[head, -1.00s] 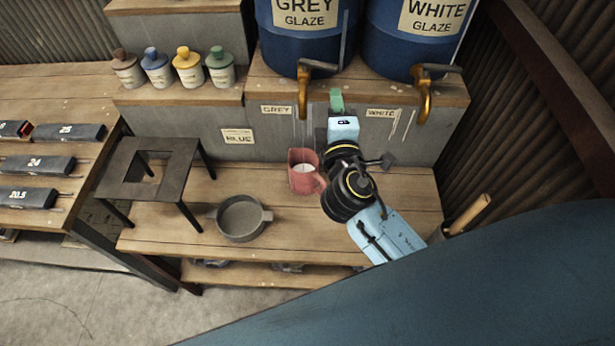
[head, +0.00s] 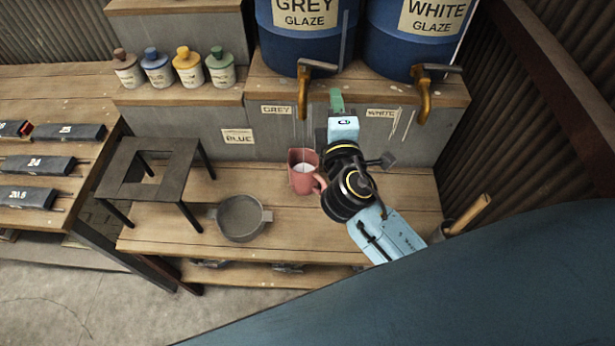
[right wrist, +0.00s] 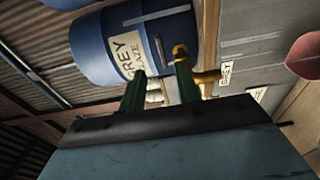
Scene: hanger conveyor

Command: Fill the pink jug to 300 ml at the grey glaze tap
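The pink jug (head: 294,180) stands upright on the low wooden bench, under the brass grey glaze tap (head: 303,98), with its handle toward the right. A pale surface shows inside it; I cannot read the level. The grey tap's dark lever (head: 318,65) points right; I cannot tell whether glaze is running. My right gripper (head: 337,100) is right of the tap and above the jug. In the right wrist view its green fingers (right wrist: 160,88) are apart with nothing held, and the tap (right wrist: 207,76) shows just beyond them. The jug (right wrist: 304,56) is at that view's right edge. My left gripper is not in view.
The white glaze tap (head: 423,95) is on the right. A grey round pan (head: 241,218) and a dark metal stand (head: 118,175) are left of the jug. Several small bottles (head: 188,68) line the upper left step.

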